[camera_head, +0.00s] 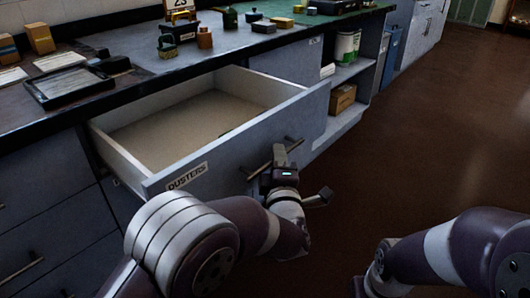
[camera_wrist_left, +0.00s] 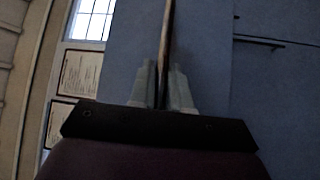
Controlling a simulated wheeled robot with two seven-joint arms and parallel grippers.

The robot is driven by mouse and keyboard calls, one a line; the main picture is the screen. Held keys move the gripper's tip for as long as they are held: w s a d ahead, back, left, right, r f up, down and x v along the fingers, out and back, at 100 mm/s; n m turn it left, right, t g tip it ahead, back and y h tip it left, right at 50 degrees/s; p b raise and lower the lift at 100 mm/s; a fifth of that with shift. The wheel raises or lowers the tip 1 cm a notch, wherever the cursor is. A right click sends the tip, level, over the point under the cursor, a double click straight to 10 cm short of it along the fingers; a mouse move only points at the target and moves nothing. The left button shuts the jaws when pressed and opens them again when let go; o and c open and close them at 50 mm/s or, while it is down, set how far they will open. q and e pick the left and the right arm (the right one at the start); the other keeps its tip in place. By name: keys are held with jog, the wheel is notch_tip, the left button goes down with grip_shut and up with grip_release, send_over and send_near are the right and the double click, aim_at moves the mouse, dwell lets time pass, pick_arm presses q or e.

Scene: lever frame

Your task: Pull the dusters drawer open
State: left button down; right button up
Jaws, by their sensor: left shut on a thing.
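The dusters drawer (camera_head: 222,165) stands well out from the counter front, its label reading DUSTERS. Its pale inside shows bare, apart from a small dark patch by the front panel. My left gripper (camera_head: 279,158) is at the drawer's bar handle (camera_head: 292,141), in front of the panel. In the left wrist view the two fingers (camera_wrist_left: 163,88) are closed on the handle bar (camera_wrist_left: 168,40), which runs up between them. My right arm shows at the lower right of the head view, but its gripper is out of frame.
The dark countertop (camera_head: 165,80) above holds a tray (camera_head: 75,84), small boxes and tins. Other closed drawers lie left and right. An open shelf (camera_head: 345,78) with a brown box (camera_head: 342,98) stands to the right. The floor (camera_head: 440,130) is clear there.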

pick_arm(q)
jog(key=shift+s+d, duration=0.4)
jog(key=shift+d, duration=0.1)
jog(key=c, duration=1.2)
grip_release()
jog(key=s+d+f+p, duration=0.1)
jog(key=s+p, duration=0.1)
jog(key=s, duration=1)
jog(key=shift+s+d+f+p, duration=0.2)
jog(key=shift+s+f+p, duration=0.05)
jog(key=shift+f+p, duration=0.15)
